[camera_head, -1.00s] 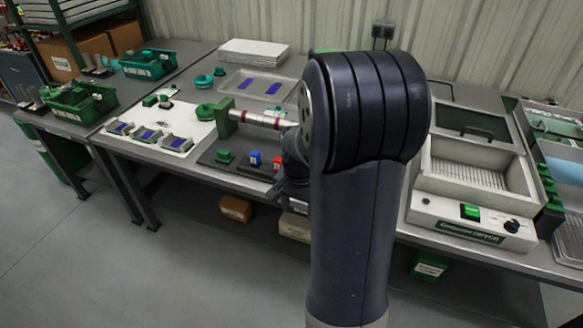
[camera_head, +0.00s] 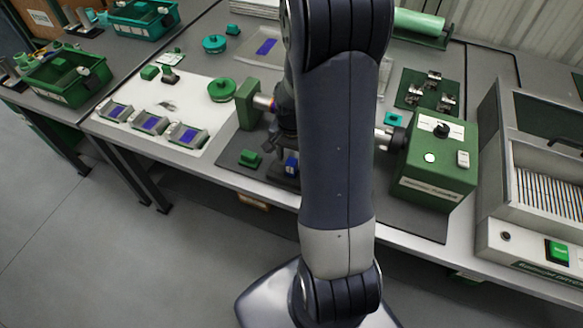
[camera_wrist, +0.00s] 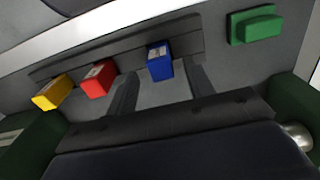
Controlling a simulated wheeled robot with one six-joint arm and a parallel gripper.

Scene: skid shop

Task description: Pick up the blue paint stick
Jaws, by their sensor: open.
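The blue paint stick (camera_wrist: 160,61) stands in a dark holder (camera_wrist: 122,65) in the wrist view, beside a red stick (camera_wrist: 98,80) and a yellow stick (camera_wrist: 52,92). In the head view the blue stick (camera_head: 291,166) shows just left of my arm, and the arm hides the others. My gripper (camera_wrist: 163,84) is open and empty. Its two dark fingers reach toward the blue stick, one on either side in the wrist view. I cannot tell whether they touch it.
A green block (camera_wrist: 257,26) lies near the blue stick. A green machine (camera_head: 437,160) stands right of my arm, and a green upright (camera_head: 248,104) stands close behind the gripper. A white mat (camera_head: 192,91) with several small parts lies to the left.

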